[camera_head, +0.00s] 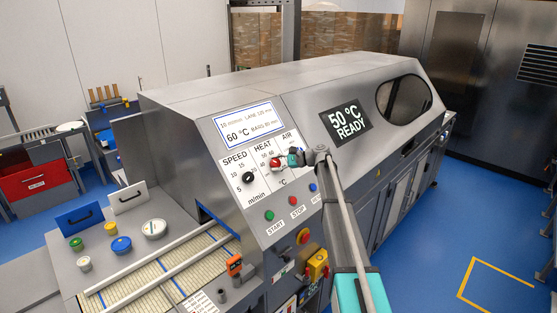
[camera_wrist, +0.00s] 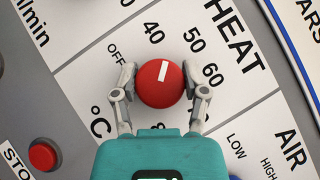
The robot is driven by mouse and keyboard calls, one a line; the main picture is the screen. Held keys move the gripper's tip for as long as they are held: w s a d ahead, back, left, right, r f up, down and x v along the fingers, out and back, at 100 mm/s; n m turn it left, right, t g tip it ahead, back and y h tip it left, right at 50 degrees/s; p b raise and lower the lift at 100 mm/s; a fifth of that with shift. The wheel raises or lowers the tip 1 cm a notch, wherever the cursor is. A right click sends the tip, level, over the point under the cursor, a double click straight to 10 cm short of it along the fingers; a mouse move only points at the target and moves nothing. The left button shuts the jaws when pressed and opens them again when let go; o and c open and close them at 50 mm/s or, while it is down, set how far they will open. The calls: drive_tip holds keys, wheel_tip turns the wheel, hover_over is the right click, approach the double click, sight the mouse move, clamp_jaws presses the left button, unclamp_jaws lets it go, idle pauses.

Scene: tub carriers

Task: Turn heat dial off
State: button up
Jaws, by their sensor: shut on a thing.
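The heat dial is a round red knob with a white pointer mark, on the white HEAT panel of the machine's sloped front. It is at the centre of the wrist view (camera_wrist: 160,92) and left of my gripper in the head view (camera_head: 275,164). Its mark points between the printed 40 and 50. The OFF label (camera_wrist: 113,51) lies to the upper left of the dial. My gripper (camera_wrist: 161,84) is shut on the dial, one finger on each side. In the head view my gripper (camera_head: 291,159) partly covers the HEAT scale.
The black SPEED dial (camera_head: 248,178) is left of the heat dial. A display (camera_head: 346,121) reads 50 °C READY; a bordered sign (camera_head: 248,124) reads 60 °C.

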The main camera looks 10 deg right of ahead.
drive_tip(key=n+g+h+p, duration=0.1)
drive_tip(key=n+p, duration=0.1)
drive_tip(key=n+g+h+p, duration=0.1)
drive_tip(key=n, duration=0.2)
drive_tip(key=n+g+h+p, duration=0.1)
drive_tip(key=n+g+p, duration=0.1)
drive_tip(key=shift+w+r+p, duration=0.3)
drive_tip(key=n+g+h+p, duration=0.1)
drive_tip(key=n+h+p, duration=0.1)
drive_tip(key=n, duration=0.1)
drive_tip(key=shift+s+f, duration=0.1)
drive_tip(key=shift+f+n+h+p, duration=0.2)
drive_tip(key=shift+n+h+p, duration=0.65)
drive_tip(key=shift+n, duration=0.25)
drive_tip(key=shift+s+d, duration=0.1)
drive_tip(key=o, duration=1.1)
drive_tip(key=shift+f, duration=0.15)
drive_tip(key=shift+o, duration=0.2)
